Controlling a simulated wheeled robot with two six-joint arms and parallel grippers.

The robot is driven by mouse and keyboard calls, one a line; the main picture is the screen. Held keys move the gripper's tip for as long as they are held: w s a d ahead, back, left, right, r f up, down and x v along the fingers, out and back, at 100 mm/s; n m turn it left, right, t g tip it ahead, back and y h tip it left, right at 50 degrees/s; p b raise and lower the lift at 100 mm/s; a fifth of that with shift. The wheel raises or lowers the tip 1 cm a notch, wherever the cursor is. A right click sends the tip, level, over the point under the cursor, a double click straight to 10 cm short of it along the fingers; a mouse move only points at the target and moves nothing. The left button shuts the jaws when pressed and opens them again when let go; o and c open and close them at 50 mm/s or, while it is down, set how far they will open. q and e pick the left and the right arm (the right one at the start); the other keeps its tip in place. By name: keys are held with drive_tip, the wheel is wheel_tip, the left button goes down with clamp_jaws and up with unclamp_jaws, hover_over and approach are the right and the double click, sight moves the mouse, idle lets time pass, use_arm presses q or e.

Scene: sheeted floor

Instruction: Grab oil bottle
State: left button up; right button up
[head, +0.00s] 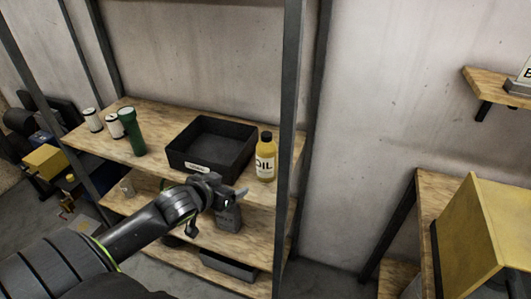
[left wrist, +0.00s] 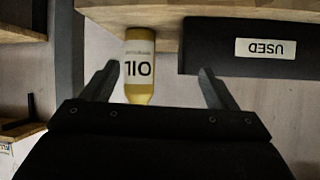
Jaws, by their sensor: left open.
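The oil bottle (head: 266,158) is yellow with a black cap and a white OIL label. It stands upright near the right end of the shelf's upper board, beside the black bin (head: 212,145). My left gripper (head: 218,210) is open and empty, in front of and below the board's front edge in the head view. In the left wrist view, which is upside down, the bottle (left wrist: 139,68) shows beyond the spread fingers (left wrist: 157,72), nearer the left one. The fingers do not visibly touch it. My right gripper is not in view.
The bin's USED label (left wrist: 265,48) faces my left wrist camera. A green flashlight (head: 132,132) and white cans (head: 114,124) stand left on the same board. A dark shelf post (head: 289,150) rises just right of the bottle. A grey container (head: 229,217) sits on the lower board.

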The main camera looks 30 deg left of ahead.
use_arm(q)
drive_tip(key=t+h, duration=0.1)
approach(261, 149)
drive_tip(key=s, duration=0.3)
drive_tip(key=shift+m+t, duration=0.3)
drive_tip(key=p+x, duration=0.1)
drive_tip(key=x, duration=1.1)
drive_tip(key=shift+w+d+r+p, duration=0.1)
drive_tip(key=shift+w+p, duration=0.05)
drive_tip(key=shift+p, duration=0.2)
drive_tip(key=shift+w+p, duration=0.4)
drive_tip(key=shift+w, duration=0.2)
drive_tip(key=p+x, duration=0.1)
drive_tip(key=x, duration=0.2)
drive_tip(key=shift+w+f, duration=0.4)
drive_tip(key=shift+w, duration=0.2)
drive_tip(key=c, duration=1.3)
